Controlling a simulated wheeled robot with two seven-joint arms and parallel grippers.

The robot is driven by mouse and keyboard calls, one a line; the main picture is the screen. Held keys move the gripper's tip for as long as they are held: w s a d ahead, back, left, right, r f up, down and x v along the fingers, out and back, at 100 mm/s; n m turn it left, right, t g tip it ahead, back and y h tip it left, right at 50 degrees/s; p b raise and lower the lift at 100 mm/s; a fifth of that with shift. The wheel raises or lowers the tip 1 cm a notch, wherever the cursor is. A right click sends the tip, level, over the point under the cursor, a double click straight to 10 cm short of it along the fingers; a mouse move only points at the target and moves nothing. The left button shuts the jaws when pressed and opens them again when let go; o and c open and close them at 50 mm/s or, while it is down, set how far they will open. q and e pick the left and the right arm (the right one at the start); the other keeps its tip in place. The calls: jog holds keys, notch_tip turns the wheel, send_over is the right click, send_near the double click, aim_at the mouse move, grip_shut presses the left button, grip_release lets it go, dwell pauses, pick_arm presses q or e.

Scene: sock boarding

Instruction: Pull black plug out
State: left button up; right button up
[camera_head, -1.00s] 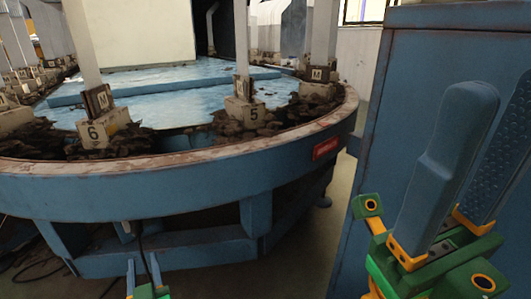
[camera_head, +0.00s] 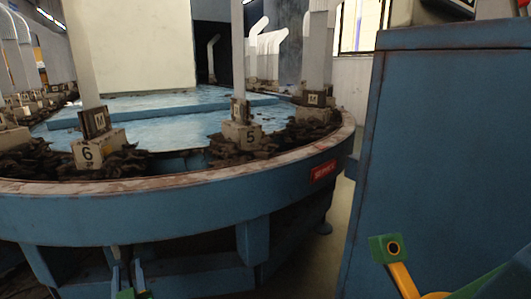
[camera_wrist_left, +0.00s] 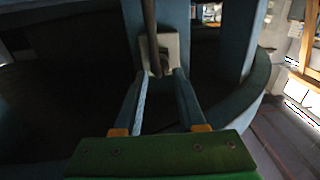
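The black plug (camera_wrist_left: 155,65) hangs on a thick dark cable in front of a pale socket plate (camera_wrist_left: 171,46) in the left wrist view. My left gripper (camera_wrist_left: 161,75) is open, with its two blue fingers apart on either side of the plug's line. A gap shows at both sides, and I cannot tell whether the tips reach past the plug. In the head view my left gripper (camera_head: 128,268) is low at the bottom edge, in front of the blue machine's lower frame. Of my right gripper only green and yellow parts show at bottom right; its fingers are out of frame.
A tall blue cabinet (camera_head: 440,150) stands at the right. A narrow strip of floor (camera_head: 330,250) lies between them.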

aim_at(128, 259)
pick_arm(q)
jog(key=shift+b+x, duration=1.25)
jog(key=shift+x, duration=2.3)
jog(key=shift+s, duration=0.15)
dwell(0.5)
grip_shut()
jog(key=shift+o, duration=0.8)
grip_release()
jog(key=shift+d, duration=0.1)
jog(key=p+v, duration=0.1)
jog(key=v, duration=0.6)
jog(key=shift+p, duration=0.3)
jog(key=shift+s+d, duration=0.3)
jog(key=shift+s, duration=0.1)
